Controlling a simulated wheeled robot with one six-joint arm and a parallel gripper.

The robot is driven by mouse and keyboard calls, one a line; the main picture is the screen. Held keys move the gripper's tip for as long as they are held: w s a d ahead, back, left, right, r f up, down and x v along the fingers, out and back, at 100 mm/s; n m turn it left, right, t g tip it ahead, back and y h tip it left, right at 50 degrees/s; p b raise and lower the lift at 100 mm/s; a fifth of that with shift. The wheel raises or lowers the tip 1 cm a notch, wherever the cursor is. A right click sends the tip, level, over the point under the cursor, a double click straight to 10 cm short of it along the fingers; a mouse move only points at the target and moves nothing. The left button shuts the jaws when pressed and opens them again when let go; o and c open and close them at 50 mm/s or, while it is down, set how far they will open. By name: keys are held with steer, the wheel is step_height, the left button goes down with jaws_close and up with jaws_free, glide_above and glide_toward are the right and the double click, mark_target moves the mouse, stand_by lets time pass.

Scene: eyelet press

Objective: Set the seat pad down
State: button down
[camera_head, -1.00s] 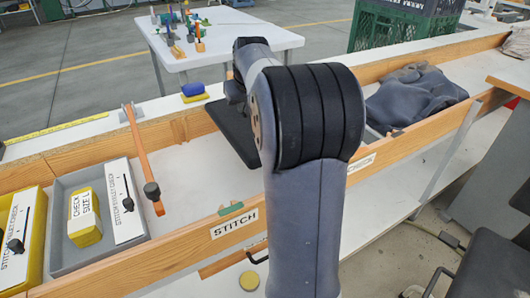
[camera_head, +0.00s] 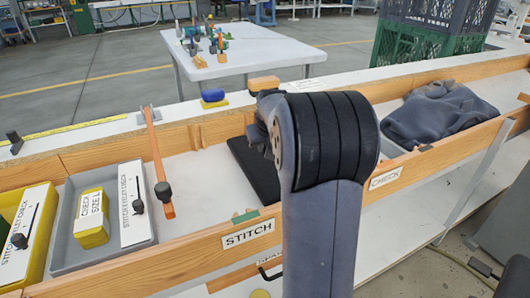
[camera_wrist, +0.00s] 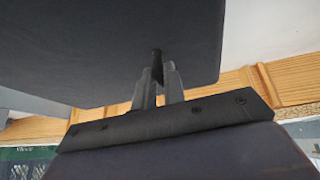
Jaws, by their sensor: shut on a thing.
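The seat pad (camera_head: 250,163) is a flat dark panel. In the head view it is just left of my arm, over the white floor of the wooden-sided bench section labelled STITCH (camera_head: 248,233). My arm hides its right part. In the wrist view the pad (camera_wrist: 90,45) fills the upper left, and my gripper (camera_wrist: 158,72) is shut on it near its edge. In the head view the fingers are hidden behind my arm. I cannot tell whether the pad touches the bench floor.
Left of the pad are an orange-handled tool (camera_head: 158,165), a grey tray (camera_head: 68,258) and a yellow tray (camera_head: 37,270). A dark cloth bundle (camera_head: 440,112) lies to the right, past the CHECK label (camera_head: 386,179). Wooden rails (camera_head: 190,264) edge the bench.

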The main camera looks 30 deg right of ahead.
steer(key=shift+f, duration=0.7)
steer(key=c, duration=1.5)
jaws_free()
steer(key=p+v, duration=0.3)
steer(key=v, duration=0.9)
